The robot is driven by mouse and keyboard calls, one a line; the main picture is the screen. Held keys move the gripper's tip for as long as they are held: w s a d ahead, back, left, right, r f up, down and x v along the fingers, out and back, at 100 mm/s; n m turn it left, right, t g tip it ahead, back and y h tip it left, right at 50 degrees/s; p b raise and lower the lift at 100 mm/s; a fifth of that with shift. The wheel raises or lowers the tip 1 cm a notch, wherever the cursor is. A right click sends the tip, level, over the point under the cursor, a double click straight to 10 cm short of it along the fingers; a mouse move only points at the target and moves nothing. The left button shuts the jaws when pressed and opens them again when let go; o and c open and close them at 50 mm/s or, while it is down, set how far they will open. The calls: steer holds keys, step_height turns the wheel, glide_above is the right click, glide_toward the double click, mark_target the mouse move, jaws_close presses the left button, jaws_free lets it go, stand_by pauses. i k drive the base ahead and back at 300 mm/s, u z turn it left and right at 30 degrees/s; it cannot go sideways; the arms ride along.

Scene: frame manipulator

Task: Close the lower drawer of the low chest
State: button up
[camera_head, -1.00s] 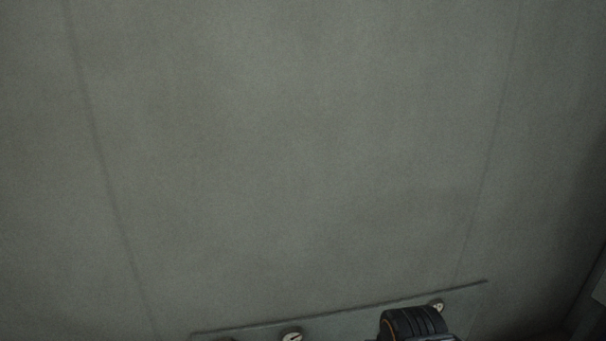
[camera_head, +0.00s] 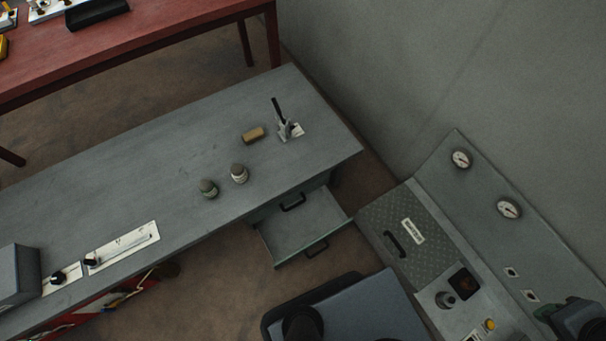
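The low chest (camera_head: 262,212) is a grey drawer unit under the right end of a long grey bench, in the middle of the head view. Its lower drawer (camera_head: 305,228) is pulled out towards the lower right, and its inside looks empty. A dark bar handle (camera_head: 317,247) is on the drawer's front. Another dark handle (camera_head: 293,202) shows above and behind it, on an upper front that looks shut.
The bench top (camera_head: 110,195) holds two small jars, a tan block and a lever. A grey console (camera_head: 400,235) with a handled hatch stands close to the open drawer's right. Brown floor (camera_head: 215,285) is clear left of the drawer. A red table (camera_head: 150,40) stands behind.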

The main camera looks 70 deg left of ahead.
mark_target(288, 236)
steer(key=k, duration=0.1)
steer(key=u, duration=3.4)
steer(key=k, duration=0.7)
steer(key=z, duration=1.2)
steer(key=k, duration=0.95)
steer(key=u, duration=0.75)
steer(key=i, duration=1.4)
steer(key=z, duration=0.4)
